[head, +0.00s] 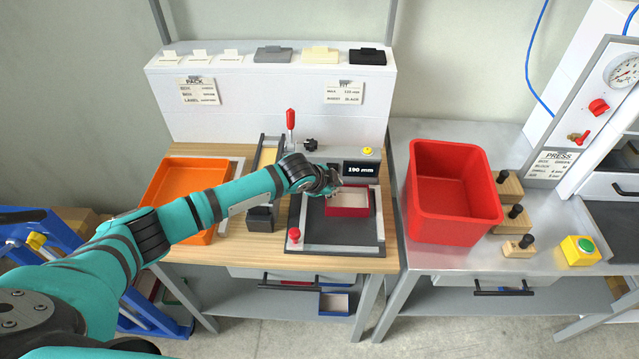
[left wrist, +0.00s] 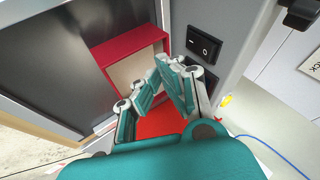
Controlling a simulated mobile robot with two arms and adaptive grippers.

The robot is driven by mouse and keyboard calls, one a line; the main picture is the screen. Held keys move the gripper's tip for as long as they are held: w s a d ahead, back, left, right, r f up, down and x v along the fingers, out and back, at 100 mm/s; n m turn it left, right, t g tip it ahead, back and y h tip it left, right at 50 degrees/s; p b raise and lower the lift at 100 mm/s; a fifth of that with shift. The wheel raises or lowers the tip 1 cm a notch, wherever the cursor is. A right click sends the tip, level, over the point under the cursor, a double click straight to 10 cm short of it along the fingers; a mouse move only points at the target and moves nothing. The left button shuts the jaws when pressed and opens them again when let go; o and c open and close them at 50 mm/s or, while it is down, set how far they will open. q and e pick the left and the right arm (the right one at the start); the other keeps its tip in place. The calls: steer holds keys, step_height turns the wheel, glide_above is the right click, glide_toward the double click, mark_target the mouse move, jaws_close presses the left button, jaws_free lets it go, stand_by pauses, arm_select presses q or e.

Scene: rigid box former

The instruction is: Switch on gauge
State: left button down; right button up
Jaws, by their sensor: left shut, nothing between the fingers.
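The gauge (head: 361,170) stands at the back of the work board on the wooden table, its dark display reading "190 mm". In the left wrist view a black rocker switch (left wrist: 205,44) with line and circle marks sits on the grey gauge housing (left wrist: 232,50). My left gripper (head: 332,184) is in front of the gauge, above the red box. In the left wrist view my left gripper (left wrist: 168,62) is shut and empty, its fingertips just beside and below the switch; whether they touch the housing, I cannot tell. My right gripper is out of view.
A red-walled box (head: 347,211) with a pale inside lies on the dark board under my gripper. A red-handled clamp (head: 290,125) stands to the left. An orange tray (head: 165,190) and a large red bin (head: 452,235) flank the board. A red knob (head: 293,236) is at its front left.

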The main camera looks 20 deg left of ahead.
arm_select(q)
steer(key=v, duration=0.4)
steer(key=shift+s+r+b, duration=0.1)
steer(key=shift+s+b, duration=0.05)
steer(key=shift+b, duration=0.25)
steer(key=b+v, duration=0.1)
steer(key=v, duration=0.4)
steer(key=shift+r, duration=0.1)
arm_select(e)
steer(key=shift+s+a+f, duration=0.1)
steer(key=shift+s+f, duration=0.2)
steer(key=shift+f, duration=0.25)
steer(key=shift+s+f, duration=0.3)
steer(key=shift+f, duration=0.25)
arm_select(q)
steer(key=shift+s, duration=0.15)
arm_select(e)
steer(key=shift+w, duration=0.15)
